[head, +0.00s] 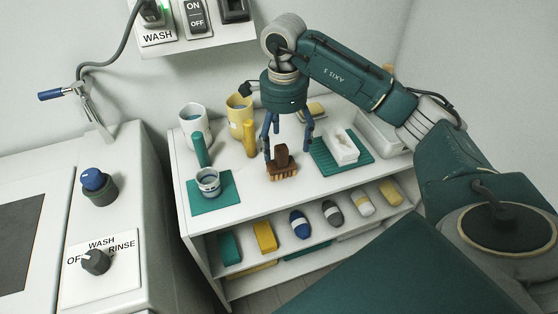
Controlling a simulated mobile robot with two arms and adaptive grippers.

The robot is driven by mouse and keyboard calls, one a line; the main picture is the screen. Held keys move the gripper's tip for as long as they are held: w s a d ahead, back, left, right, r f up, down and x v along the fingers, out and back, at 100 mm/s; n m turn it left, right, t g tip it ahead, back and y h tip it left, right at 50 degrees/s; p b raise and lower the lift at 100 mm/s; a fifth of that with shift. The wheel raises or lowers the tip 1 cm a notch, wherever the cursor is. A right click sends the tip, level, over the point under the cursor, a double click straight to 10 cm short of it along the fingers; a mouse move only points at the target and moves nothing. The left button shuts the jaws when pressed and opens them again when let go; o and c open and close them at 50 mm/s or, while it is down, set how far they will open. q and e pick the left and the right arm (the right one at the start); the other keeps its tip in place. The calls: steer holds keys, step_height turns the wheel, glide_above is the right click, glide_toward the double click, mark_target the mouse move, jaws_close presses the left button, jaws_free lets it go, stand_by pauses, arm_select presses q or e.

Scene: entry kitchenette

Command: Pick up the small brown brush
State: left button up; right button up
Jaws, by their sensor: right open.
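The small brown brush (283,171) stands on the white shelf top, with a dark brown block on top and lighter bristles below. My right gripper (288,152) points down over it with its blue fingers open. One finger is at the brush's left and the other at its right, set a little further back. I cannot tell whether either finger touches the brush. My left gripper is not in view.
A jar (209,183) is on another teal mat at left. Yellow (240,110) and white (193,125) cups stand behind. Several items fill the lower shelf.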

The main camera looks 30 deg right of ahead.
mark_target(283, 166)
step_height(283, 166, down, 4)
steer(key=shift+r, duration=0.2)
steer(key=f+p, duration=0.1)
steer(key=f, duration=0.1)
steer(key=f+p, duration=0.1)
steer(key=f, duration=0.1)
steer(key=shift+s+a+f, duration=0.15)
steer(key=shift+s+f, duration=0.05)
steer(key=shift+f, duration=0.6)
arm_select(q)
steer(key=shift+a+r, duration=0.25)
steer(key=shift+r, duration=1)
arm_select(e)
steer(key=shift+c, duration=0.5)
steer(key=c, duration=1.7)
